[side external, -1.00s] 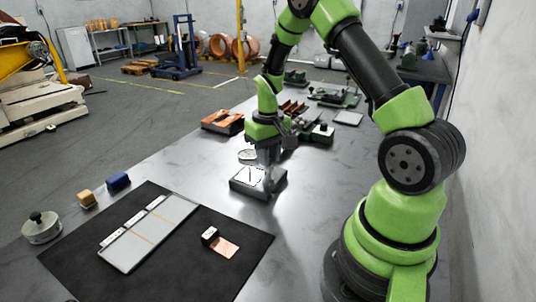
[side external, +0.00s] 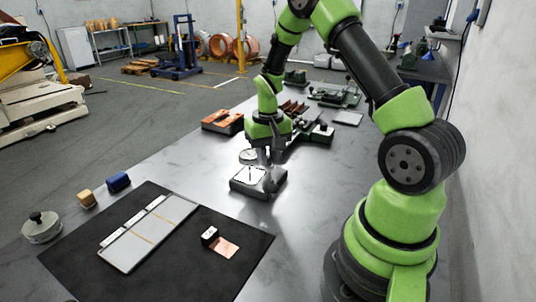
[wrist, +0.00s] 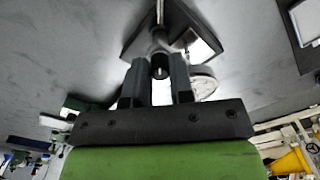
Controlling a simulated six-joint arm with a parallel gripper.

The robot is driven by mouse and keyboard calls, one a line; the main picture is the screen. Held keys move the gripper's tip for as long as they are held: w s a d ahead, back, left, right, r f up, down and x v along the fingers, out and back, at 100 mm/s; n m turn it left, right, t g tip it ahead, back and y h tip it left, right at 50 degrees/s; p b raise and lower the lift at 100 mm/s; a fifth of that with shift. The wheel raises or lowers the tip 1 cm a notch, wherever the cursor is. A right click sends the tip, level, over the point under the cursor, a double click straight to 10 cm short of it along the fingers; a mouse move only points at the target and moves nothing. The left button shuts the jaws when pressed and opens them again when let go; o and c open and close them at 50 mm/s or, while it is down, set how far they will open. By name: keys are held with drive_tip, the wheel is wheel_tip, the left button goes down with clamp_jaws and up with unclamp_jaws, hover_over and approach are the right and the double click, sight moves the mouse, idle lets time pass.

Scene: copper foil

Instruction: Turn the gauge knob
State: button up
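The gauge (side external: 246,178) is a grey box with a pale face, standing on the metal table. In the wrist view the gauge (wrist: 135,42) shows a dark body and a bright panel. Its knob (wrist: 160,62) is a dark round post, seen between my two fingers. My gripper (side external: 268,158) is over the gauge, pointing down. In the wrist view my gripper (wrist: 158,62) has its fingers apart, one on each side of the knob, with visible gaps. I cannot tell how far the fingertips are above the gauge body.
A round pale dish (side external: 248,155) lies just behind the gauge. Orange-topped blocks (side external: 222,121) and green tools (side external: 322,133) stand farther back. A black mat (side external: 185,270) in front holds a pale plate (side external: 150,233) and a copper foil piece (side external: 224,248). Table right of the gauge is clear.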

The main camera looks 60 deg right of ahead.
drive_tip(key=o, duration=0.4)
drive_tip(key=shift+c, duration=0.2)
drive_tip(key=n, duration=0.4)
drive_tip(key=shift+n, duration=0.4)
drive_tip(key=n, duration=0.4)
wheel_tip(320, 180, up, 10)
drive_tip(key=s+a+r+m+t, duration=0.2)
drive_tip(key=s+a+r+t, duration=0.25)
drive_tip(key=a+r, duration=0.55)
drive_tip(key=s+a+r+m+t+y, duration=0.1)
drive_tip(key=s+a+r+m+t, duration=0.1)
drive_tip(key=s+a, duration=0.5)
drive_tip(key=shift+s+r+m+y, duration=0.3)
drive_tip(key=shift+s+r+m, duration=0.1)
drive_tip(key=shift+s, duration=0.45)
